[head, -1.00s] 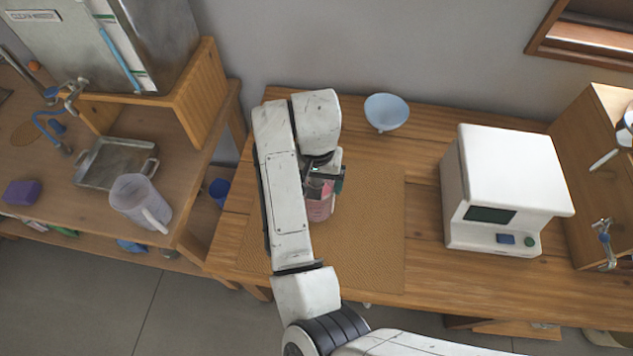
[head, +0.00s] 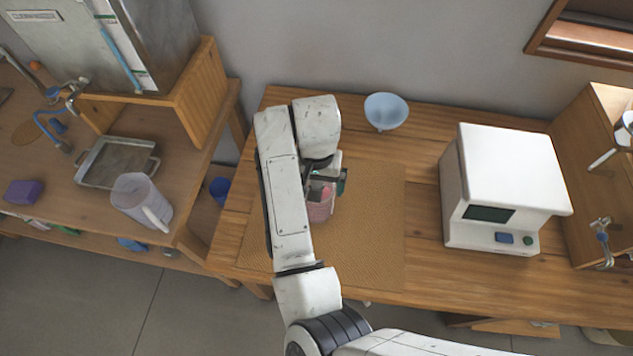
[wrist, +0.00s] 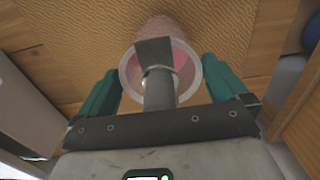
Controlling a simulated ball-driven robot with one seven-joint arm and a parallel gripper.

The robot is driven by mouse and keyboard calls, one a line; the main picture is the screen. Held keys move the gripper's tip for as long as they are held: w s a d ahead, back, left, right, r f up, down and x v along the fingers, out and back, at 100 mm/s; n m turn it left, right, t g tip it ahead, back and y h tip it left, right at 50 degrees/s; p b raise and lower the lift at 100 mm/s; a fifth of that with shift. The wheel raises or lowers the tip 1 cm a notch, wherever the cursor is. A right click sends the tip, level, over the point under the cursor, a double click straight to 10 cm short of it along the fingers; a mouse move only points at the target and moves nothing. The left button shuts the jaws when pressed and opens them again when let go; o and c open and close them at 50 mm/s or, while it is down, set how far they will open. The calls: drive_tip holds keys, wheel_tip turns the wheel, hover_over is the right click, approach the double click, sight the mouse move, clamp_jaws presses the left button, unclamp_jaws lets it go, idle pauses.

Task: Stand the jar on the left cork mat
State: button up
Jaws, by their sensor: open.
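The jar (head: 319,209) is pinkish and see-through with a pale round rim. It stands upright on a large tan woven-looking mat on the middle table (head: 370,238), partly hidden by my arm. In the wrist view the jar (wrist: 183,62) shows its open mouth toward me. My gripper (head: 328,184) is open above the jar's top. Its teal fingers (wrist: 162,72) are at either side of the rim, with small gaps seeming to show. A dark bar of my gripper covers part of the mouth. A small round brown mat (head: 25,133) lies on the left bench.
A pale blue bowl (head: 386,110) stands behind the mat, and a white machine (head: 515,185) stands to the right. The left bench holds a metal tray (head: 118,162), a clear jug (head: 138,198) and a purple block (head: 24,191). A gap separates the benches. The mat's right part is bare.

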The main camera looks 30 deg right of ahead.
wheel_tip(320, 180, up, 12)
drive_tip(key=shift+f+p, duration=0.1)
drive_tip(key=shift+p, duration=0.4)
drive_tip(key=s+d+f+n+t+h, duration=0.1)
drive_tip(key=s+d+f+h, duration=0.15)
drive_tip(key=d, duration=0.65)
drive_tip(key=s+d+f+n+t+h, duration=0.1)
drive_tip(key=s+d, duration=0.2)
drive_tip(key=d, duration=0.5)
drive_tip(key=s+a+f+n+y, duration=0.1)
drive_tip(key=s+a+f, duration=0.1)
drive_tip(key=s, duration=0.4)
drive_tip(key=s+a+f+n+y, duration=0.1)
drive_tip(key=s+a+f+n, duration=0.1)
drive_tip(key=s+f, duration=0.3)
drive_tip(key=s+a+f+n+g+y, duration=0.1)
drive_tip(key=s+a+f, duration=0.2)
drive_tip(key=s, duration=0.6)
drive_tip(key=shift+a+f, duration=0.2)
drive_tip(key=shift+f, duration=0.2)
drive_tip(key=shift+f, duration=0.1)
